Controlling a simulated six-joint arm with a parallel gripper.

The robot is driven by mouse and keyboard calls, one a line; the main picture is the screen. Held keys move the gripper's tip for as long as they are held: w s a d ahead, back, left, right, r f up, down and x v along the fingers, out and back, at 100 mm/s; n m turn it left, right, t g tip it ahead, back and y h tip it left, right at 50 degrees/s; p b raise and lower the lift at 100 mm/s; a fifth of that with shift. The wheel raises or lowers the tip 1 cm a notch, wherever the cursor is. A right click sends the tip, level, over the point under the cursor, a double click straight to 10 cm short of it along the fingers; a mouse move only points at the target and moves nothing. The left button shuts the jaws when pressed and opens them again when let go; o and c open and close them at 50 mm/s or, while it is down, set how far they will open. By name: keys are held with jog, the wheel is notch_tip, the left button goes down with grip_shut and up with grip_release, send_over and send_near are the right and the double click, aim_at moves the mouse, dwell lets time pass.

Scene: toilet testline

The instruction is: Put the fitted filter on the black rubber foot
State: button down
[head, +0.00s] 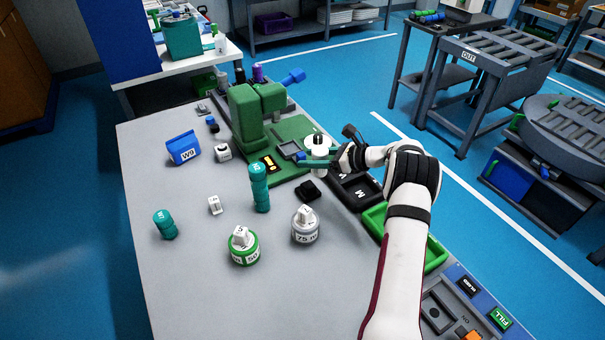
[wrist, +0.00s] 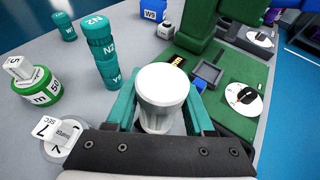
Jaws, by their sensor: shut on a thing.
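The fitted filter is a white ribbed cup with a smooth round white top (wrist: 162,95). It is upright between the teal fingers of my gripper (wrist: 165,110), which is shut on it. In the head view the filter (head: 318,150) is at my gripper (head: 320,160), over the right edge of the green machine base. A small black angular piece (head: 307,190), which looks like the rubber foot, lies on the grey table just in front of and below the gripper. I cannot make it out in the wrist view. The filter's underside is hidden.
The green machine (head: 247,118) stands behind. A black tray (head: 357,191) and a green tray (head: 436,255) lie to the right. A teal column (head: 259,187), a green-ringed weight (head: 242,247) and a grey-white one (head: 305,226) stand nearby. The front left of the table is clear.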

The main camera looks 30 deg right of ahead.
jog(key=w+f, duration=0.1)
jog(key=f, duration=0.1)
jog(key=a+f, duration=0.1)
jog(key=f, duration=0.1)
jog(key=w+a+f, duration=0.1)
jog(key=f, duration=0.1)
jog(key=shift+w, duration=0.35)
jog(key=shift+f, duration=0.15)
jog(key=shift+c, duration=1.4)
grip_release()
